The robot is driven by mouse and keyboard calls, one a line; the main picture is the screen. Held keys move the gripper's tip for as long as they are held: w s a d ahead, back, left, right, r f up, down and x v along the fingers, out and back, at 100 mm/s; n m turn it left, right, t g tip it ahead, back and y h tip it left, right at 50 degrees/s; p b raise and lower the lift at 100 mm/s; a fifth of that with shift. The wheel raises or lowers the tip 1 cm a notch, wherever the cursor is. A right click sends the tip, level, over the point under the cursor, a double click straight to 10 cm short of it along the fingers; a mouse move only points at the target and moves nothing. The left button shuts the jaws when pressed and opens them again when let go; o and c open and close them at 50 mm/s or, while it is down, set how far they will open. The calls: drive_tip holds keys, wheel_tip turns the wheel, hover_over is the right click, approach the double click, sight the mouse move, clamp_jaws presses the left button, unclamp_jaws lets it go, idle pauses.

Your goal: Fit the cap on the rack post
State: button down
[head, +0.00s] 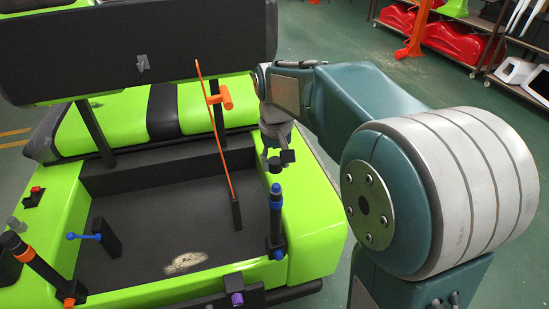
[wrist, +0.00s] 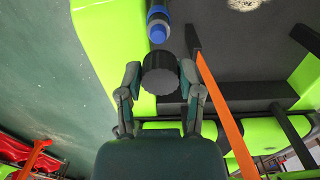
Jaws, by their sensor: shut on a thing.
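A black round cap (wrist: 160,72) with a ridged edge sits between the two fingers of my gripper (wrist: 159,85) in the wrist view. My gripper is shut on it. In the head view my gripper (head: 276,156) holds the cap (head: 275,165) just above a black post with a blue top (head: 276,198), which stands upright at the cart's right front corner. A small gap shows between cap and post. The blue post top also shows in the wrist view (wrist: 157,28), ahead of the cap and apart from it.
A thin orange rod (head: 216,130) with an orange handle rises from the dark cart floor (head: 170,230), left of my gripper. A black post with orange bands (head: 40,266) leans at the left front. A blue-knobbed lever (head: 88,237) stands nearby. The green seat (head: 115,115) lies behind.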

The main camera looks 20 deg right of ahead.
sight(276, 186)
drive_tip(key=shift+d+f, duration=0.1)
drive_tip(key=shift+f, duration=2.1)
drive_tip(key=shift+f, duration=1.3)
drive_tip(key=shift+c, duration=0.8)
unclamp_jaws()
drive_tip(key=shift+r, duration=0.1)
wheel_tip(276, 186, up, 12)
drive_tip(key=shift+f, duration=0.15)
